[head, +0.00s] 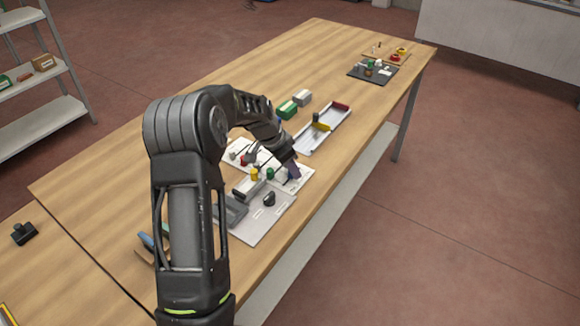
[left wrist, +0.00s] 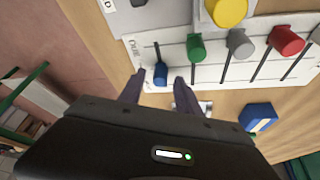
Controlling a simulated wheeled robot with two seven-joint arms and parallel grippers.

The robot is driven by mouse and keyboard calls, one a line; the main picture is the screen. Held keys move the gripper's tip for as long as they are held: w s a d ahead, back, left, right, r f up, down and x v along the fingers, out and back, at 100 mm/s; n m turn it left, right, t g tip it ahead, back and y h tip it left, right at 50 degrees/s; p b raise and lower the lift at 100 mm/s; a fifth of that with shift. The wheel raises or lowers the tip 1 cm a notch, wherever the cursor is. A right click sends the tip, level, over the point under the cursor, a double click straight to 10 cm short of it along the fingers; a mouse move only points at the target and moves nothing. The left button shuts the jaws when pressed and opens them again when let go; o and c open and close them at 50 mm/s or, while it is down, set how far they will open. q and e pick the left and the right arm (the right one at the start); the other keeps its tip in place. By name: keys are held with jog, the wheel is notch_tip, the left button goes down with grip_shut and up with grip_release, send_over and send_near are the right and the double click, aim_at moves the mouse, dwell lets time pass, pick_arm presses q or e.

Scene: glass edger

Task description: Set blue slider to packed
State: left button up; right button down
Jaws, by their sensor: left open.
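The blue slider (left wrist: 160,75) is a small knob on a dark slot at the end of a white slider panel (left wrist: 212,74) in the left wrist view. My left gripper (left wrist: 160,84) is open, with one finger on either side of the blue slider; I cannot tell whether they touch it. In the head view my left gripper (head: 290,170) reaches down over the right part of the panel and hides the blue slider. Green (left wrist: 196,46), grey (left wrist: 240,43) and red (left wrist: 286,40) sliders stand in a row beside it. The panel's lettering is only partly readable.
A large yellow knob (left wrist: 228,10) stands close to the sliders. A loose blue block (left wrist: 258,117) lies on the wooden table (head: 130,165). A long white tray (head: 325,128) and green box (head: 287,109) lie beyond the panel. The far table middle is clear.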

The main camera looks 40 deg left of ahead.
aim_at(282, 181)
pick_arm(q)
jog(key=b+v, duration=0.1)
jog(key=v, duration=0.6)
jog(key=shift+r, duration=0.35)
jog(key=shift+s, duration=0.15)
